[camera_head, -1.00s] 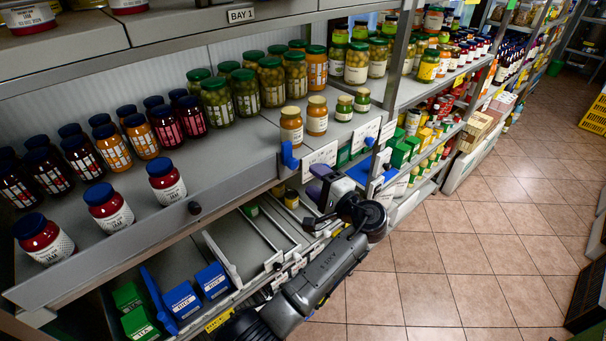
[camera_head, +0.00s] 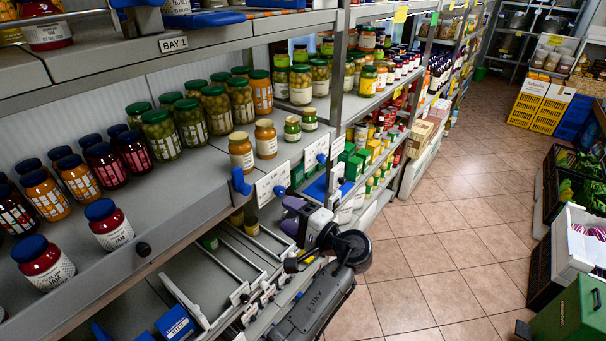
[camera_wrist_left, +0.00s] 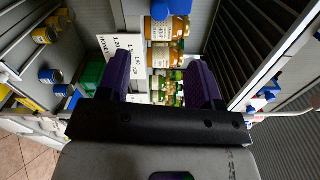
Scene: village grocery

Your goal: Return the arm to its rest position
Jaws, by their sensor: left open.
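My left arm comes in at the bottom of the head view. Its gripper (camera_head: 290,216) is in front of the shelf edge, below the upper shelf's price cards. In the left wrist view the two purple fingers of the left gripper (camera_wrist_left: 162,80) stand wide apart with nothing between them. Beyond them are jars (camera_wrist_left: 168,55) and a white price card (camera_wrist_left: 126,52), apart from the fingers. My right gripper is not in view.
The upper shelf (camera_head: 185,195) holds several jars, with red-jam jars (camera_head: 110,224) near its front edge. The tiled aisle (camera_head: 440,240) is clear; crates (camera_head: 570,250) and a green box (camera_head: 572,312) stand at right.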

